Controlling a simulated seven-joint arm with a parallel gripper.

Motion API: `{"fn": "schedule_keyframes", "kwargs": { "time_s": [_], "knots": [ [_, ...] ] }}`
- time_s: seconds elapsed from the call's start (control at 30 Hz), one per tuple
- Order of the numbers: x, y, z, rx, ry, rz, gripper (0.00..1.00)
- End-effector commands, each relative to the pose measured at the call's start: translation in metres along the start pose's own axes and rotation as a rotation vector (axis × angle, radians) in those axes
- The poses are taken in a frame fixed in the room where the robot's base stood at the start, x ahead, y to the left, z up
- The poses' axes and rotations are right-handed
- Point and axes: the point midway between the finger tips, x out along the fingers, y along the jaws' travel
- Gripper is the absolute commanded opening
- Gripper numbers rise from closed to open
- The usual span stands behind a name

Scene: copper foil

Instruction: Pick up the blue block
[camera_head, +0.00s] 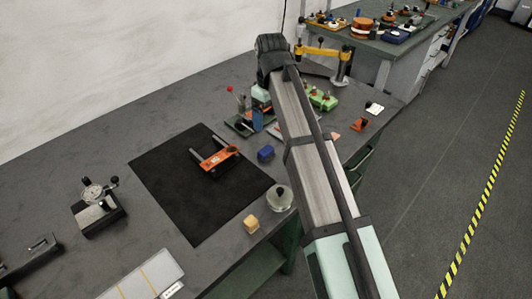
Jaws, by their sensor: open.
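The blue block (266,153) is small and dark blue. It lies on the grey bench, just past the right edge of the black mat (165,170) and left of my arm. My arm rises from the bottom right to a black joint at the top middle. Below that joint a pale green part shows beside the arm link. I cannot make out my gripper's fingers; they seem hidden behind the arm. Nothing is seen touching the blue block.
An orange two-pronged tool (220,158) lies on the mat. A round glass jar (279,198) and a tan block (251,223) stand near the bench's front edge. A dial gauge (96,195) stands at left. Green and orange parts stand behind my arm.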

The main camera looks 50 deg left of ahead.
Motion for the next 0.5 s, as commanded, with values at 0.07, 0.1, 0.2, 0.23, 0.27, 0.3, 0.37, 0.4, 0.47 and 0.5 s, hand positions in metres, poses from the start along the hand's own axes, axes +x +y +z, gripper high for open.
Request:
{"fn": "schedule_keyframes", "kwargs": {
  "time_s": [0.07,0.1,0.2,0.23,0.27,0.3,0.37,0.4,0.47,0.5],
  "knots": [
    [-0.001,-0.007,0.001,-0.005,-0.015,0.0,0.87],
    [0.0,-0.009,0.001,-0.007,-0.019,0.0,0.87],
    [0.01,-0.01,0.002,-0.007,-0.022,-0.001,0.87],
    [0.014,-0.01,0.002,-0.007,-0.022,-0.001,0.87],
    [0.019,-0.01,0.002,-0.007,-0.023,-0.002,0.87],
    [0.026,-0.01,0.002,-0.007,-0.023,-0.002,0.87],
    [0.036,-0.01,0.002,-0.007,-0.022,-0.002,0.87],
    [0.043,-0.01,0.002,-0.007,-0.022,-0.002,0.87],
    [0.052,-0.01,0.003,-0.007,-0.022,-0.002,0.87],
    [0.058,-0.01,0.003,-0.007,-0.021,-0.002,0.87]
  ]
}}
